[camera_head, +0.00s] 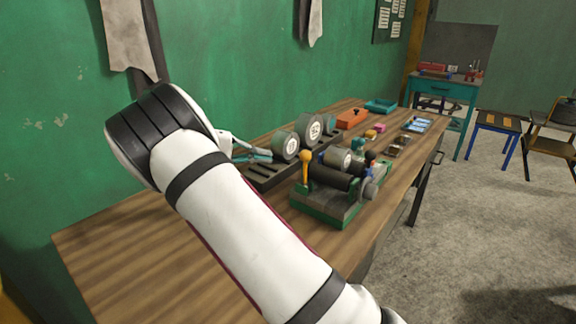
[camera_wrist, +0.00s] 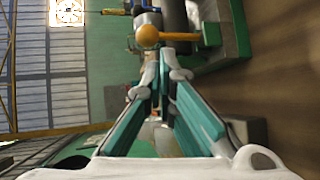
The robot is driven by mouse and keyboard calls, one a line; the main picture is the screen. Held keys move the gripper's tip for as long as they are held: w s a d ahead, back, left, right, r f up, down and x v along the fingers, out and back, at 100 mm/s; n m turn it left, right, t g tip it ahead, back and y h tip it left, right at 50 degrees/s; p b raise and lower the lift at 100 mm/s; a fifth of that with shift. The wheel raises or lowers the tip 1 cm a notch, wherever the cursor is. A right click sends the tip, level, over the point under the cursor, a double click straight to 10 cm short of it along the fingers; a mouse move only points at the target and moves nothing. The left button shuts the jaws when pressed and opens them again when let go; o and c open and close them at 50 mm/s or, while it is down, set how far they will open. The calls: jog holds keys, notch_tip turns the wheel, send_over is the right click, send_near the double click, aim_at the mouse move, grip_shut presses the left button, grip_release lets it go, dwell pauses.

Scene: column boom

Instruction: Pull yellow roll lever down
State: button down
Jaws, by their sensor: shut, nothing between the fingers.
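The yellow roll lever (camera_head: 306,172) has a ball knob and stands upright on the left side of a green-based roller machine (camera_head: 338,204). In the wrist view the yellow lever (camera_wrist: 186,38) lies across the picture, knob at its left end, just beyond my fingertips. My gripper (camera_wrist: 166,70) has teal fingers and is shut with nothing between them. In the head view my gripper (camera_head: 262,155) is left of the lever, with its fingers pointing toward it. I cannot tell whether the fingertips touch the lever. My arm hides part of the table.
The wooden workbench (camera_head: 130,245) stands along a green wall. An orange box (camera_head: 351,118) and a teal tray (camera_head: 381,106) lie farther back. The near left bench top is clear.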

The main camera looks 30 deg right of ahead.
aim_at(305, 170)
jog(key=w+a+f+h, duration=0.3)
jog(key=w+a, duration=0.1)
jog(key=shift+w+f+t+b, duration=0.2)
jog(key=shift+f+t+b, duration=0.1)
jog(key=shift+f+b, duration=0.15)
jog(key=s+d+p, duration=0.3)
jog(key=s+d, duration=0.2)
jog(key=d, duration=0.6)
jog(key=shift+s+d, duration=0.15)
jog(key=shift+d, duration=0.25)
jog(key=shift+r+p, duration=0.1)
jog(key=shift+p, duration=0.2)
jog(key=shift+s+d+r, duration=0.1)
jog(key=shift+s, duration=0.15)
